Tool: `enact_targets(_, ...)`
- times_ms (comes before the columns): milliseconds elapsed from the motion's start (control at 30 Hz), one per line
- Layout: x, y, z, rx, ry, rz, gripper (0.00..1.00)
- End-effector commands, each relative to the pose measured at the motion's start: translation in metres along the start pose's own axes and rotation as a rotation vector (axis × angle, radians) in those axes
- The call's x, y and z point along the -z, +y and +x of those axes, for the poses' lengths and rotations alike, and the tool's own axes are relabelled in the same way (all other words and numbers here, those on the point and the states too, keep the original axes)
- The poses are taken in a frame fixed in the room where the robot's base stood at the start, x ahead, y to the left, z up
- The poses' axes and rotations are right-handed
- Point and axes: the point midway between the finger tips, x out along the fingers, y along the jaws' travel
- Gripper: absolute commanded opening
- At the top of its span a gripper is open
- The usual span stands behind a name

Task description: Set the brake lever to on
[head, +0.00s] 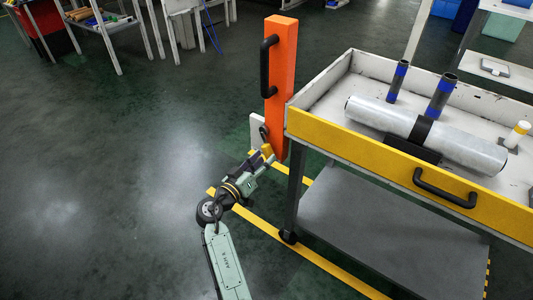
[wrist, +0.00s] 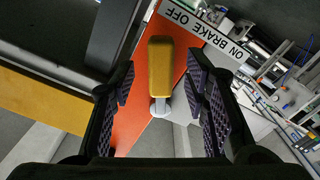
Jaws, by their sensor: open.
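The brake lever (wrist: 161,65) has a yellow handle on a short grey stem and sits on the orange panel (wrist: 140,125). A white label (wrist: 208,37) beside it reads ON, BRAKE and OFF. The handle points up in the wrist view, toward the OFF end of the label. My gripper (wrist: 162,80) is open, with one dark ridged finger on each side of the lever; I cannot tell whether either touches it. In the head view my gripper (head: 264,152) is at the lower end of the upright orange post (head: 281,80), and the lever is not clearly visible there.
A cart with a yellow front rail (head: 350,145) stands right of the post, carrying a silver roll (head: 385,120) and dark tubes (head: 440,95). A black handle (head: 266,65) sticks out from the post. The floor to the left is clear.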

Motion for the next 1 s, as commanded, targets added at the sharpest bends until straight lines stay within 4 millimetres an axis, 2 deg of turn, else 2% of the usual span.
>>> enact_targets(100,0.001,0.001,0.016,-0.001,0.0,0.0,0.42)
enact_targets(200,0.001,0.0,0.023,0.0,0.0,0.001,0.42)
enact_targets(533,0.0,-0.001,0.026,0.002,0.0,0.001,0.42)
enact_targets(1000,0.0,-0.001,0.025,0.001,0.0,0.001,0.1)
